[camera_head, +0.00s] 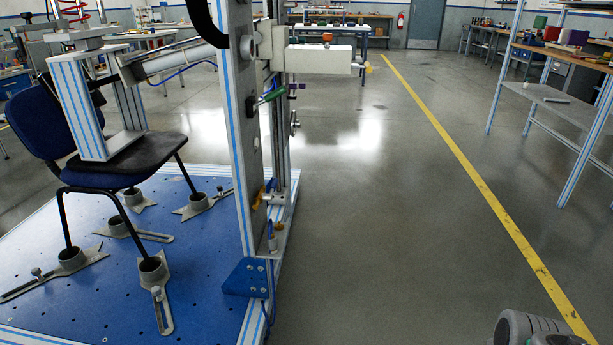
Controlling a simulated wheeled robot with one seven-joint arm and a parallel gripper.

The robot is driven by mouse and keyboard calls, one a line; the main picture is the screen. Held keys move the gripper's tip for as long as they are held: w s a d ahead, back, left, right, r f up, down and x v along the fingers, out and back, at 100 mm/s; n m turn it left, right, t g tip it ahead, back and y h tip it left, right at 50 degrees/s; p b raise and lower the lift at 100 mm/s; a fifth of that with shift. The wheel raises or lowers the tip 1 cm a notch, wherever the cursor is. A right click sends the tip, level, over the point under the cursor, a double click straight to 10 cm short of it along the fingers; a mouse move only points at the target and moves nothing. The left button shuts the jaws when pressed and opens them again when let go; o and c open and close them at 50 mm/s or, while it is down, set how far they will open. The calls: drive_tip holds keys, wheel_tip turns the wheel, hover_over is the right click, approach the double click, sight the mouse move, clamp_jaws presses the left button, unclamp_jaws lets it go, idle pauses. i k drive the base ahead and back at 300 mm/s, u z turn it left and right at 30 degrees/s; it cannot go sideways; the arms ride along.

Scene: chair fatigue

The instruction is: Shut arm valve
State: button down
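The chair test rig has a tall upright column (241,150) with a horizontal arm reaching left over the chair. A small lever with a green handle (269,97) sits on the column below the arm, tilted up to the right. A yellow fitting (262,194) sits lower on the column. A red-orange knob (327,37) stands on the white box at the arm's right end. No part is labelled, so I cannot tell which is the arm valve or whether it is open. My gripper's fingers are not in view; only a grey rounded part of my arm shows at the bottom right.
A dark blue chair (50,118) is clamped on the blue perforated base plate (205,285) at left. Open grey floor (385,210) lies right of the rig, crossed by a yellow line (470,175). A shelving bench (566,108) stands at the right.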

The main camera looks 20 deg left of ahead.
sight(273, 188)
drive_tip(key=u, duration=0.2)
drive_tip(key=i, duration=0.8)
drive_tip(key=u, duration=1.2)
drive_tip(key=i, duration=0.6)
drive_tip(key=u, duration=0.6)
